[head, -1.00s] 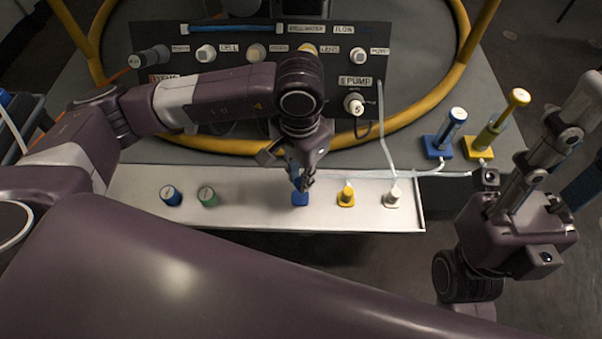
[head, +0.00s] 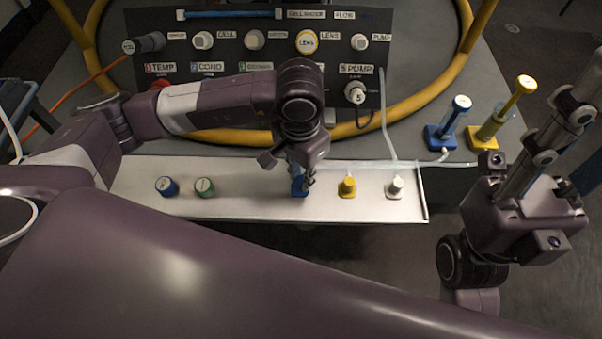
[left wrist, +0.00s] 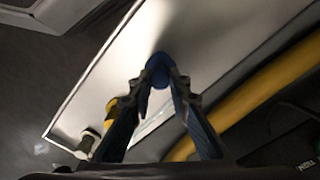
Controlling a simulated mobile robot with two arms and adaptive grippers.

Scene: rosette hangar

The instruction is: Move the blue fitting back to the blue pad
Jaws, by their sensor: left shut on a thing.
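My left gripper (head: 303,179) points down over the metal tray (head: 245,207), right of its middle. It is shut on the blue fitting (head: 298,187), which shows low between the fingers. In the left wrist view the fingertips (left wrist: 160,84) close around the rounded blue fitting (left wrist: 159,66). The blue pad cannot be told apart from the blue at the gripper's tip. Whether the fitting touches it is unclear.
A yellow fitting (head: 348,186) and a white one (head: 396,187) stand right of my left gripper. Blue (head: 167,187) and green (head: 204,187) capped pieces stand left. A labelled panel (head: 235,42) rises behind. Blue (head: 450,122) and yellow (head: 505,112) syringe-like cylinders stand back right.

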